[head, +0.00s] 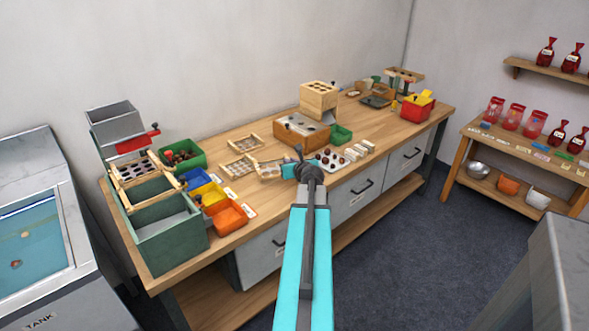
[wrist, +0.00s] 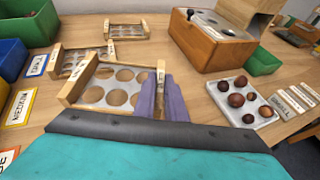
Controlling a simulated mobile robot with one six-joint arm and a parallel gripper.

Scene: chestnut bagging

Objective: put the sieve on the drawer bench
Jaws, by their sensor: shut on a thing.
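The sieve (wrist: 118,85), a small wooden frame around a plate with round holes, is in front of my wrist camera. My gripper (wrist: 163,97) has purple fingers shut on its right end wall. In the head view the sieve (head: 268,171) shows just left of my gripper (head: 297,166), whose fingers are mostly hidden by my wrist. The sieve is roughly level over the drawer bench (head: 262,207), a wooden top with grey drawers. I cannot tell whether it touches the top.
Two similar sieves (wrist: 80,62) (wrist: 127,29) lie behind it. A tray of chestnuts (wrist: 240,98) and small label blocks stand to the right. A wooden box (wrist: 212,40) is behind. Coloured bins (head: 213,200) are left. Bare wood lies along the front edge.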

